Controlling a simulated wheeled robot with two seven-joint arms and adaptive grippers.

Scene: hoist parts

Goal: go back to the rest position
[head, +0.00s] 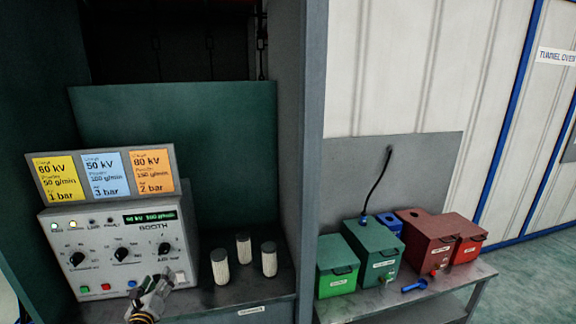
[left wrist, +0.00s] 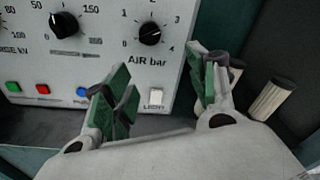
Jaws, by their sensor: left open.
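My left gripper (head: 152,296) is in front of the lower right part of the booth control panel (head: 90,262) in the head view. In the left wrist view its two green-padded fingers (left wrist: 165,92) are spread apart with nothing between them. The panel's air knob (left wrist: 150,33) and a white rocker switch (left wrist: 156,96) show beyond the fingers. I cannot tell whether a fingertip touches the panel. My right gripper is in neither view.
Three pale cylinders with dark caps (head: 244,250) stand on the shelf right of the panel. A grey post (head: 303,150) separates this booth from a bench (head: 410,300) with green and red boxes (head: 371,252) and a blue tool (head: 414,286). Colored setting cards (head: 104,173) stand above the panel.

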